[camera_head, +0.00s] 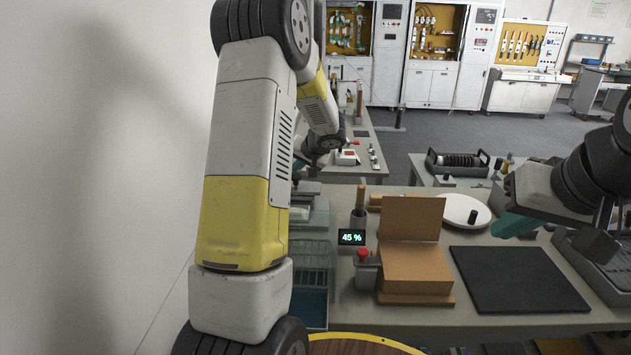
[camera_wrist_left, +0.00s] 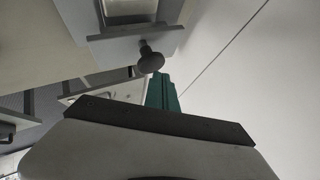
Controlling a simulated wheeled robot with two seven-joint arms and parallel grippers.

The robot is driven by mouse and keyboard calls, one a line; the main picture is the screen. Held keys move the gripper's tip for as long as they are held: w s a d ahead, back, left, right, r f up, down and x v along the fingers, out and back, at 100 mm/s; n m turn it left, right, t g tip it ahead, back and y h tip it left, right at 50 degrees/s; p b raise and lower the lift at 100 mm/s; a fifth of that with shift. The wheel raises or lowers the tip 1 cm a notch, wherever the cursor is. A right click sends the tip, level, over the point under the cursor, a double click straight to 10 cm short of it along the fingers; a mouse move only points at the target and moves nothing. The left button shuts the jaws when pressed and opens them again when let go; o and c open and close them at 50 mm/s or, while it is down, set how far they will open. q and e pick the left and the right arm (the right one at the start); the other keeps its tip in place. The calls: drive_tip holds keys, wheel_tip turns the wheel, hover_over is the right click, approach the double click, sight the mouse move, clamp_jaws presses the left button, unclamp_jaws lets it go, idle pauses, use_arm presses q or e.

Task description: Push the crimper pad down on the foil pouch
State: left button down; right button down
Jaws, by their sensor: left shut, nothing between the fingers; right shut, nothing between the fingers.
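The crimper (camera_head: 309,212) is a grey press at the left of the table, partly hidden behind my left arm in the head view. In the left wrist view a dark round knob on a short stem (camera_wrist_left: 150,61), apparently the crimper pad's handle, stands out from a grey plate (camera_wrist_left: 135,40). My left gripper (camera_wrist_left: 158,80) is shut and empty, its teal fingertips beside the knob; I cannot tell whether they touch. In the head view it is mostly hidden behind the arm. I cannot make out the foil pouch for certain. My right gripper (camera_head: 512,226) is shut and empty over the table's right side.
A cardboard box (camera_head: 415,268) with its flap up, a red-button box (camera_head: 366,268) and a 45 % display (camera_head: 351,237) stand right of the crimper. A black mat (camera_head: 520,280) and a white round plate (camera_head: 462,211) lie further right. A white wall (camera_head: 90,180) bounds the left.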

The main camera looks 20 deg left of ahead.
use_arm(q)
drive_tip(key=shift+f, duration=1.3)
idle(1.1)
drive_tip(key=shift+r, duration=1.8)
wheel_tip(320, 180, up, 6)
idle(0.4)
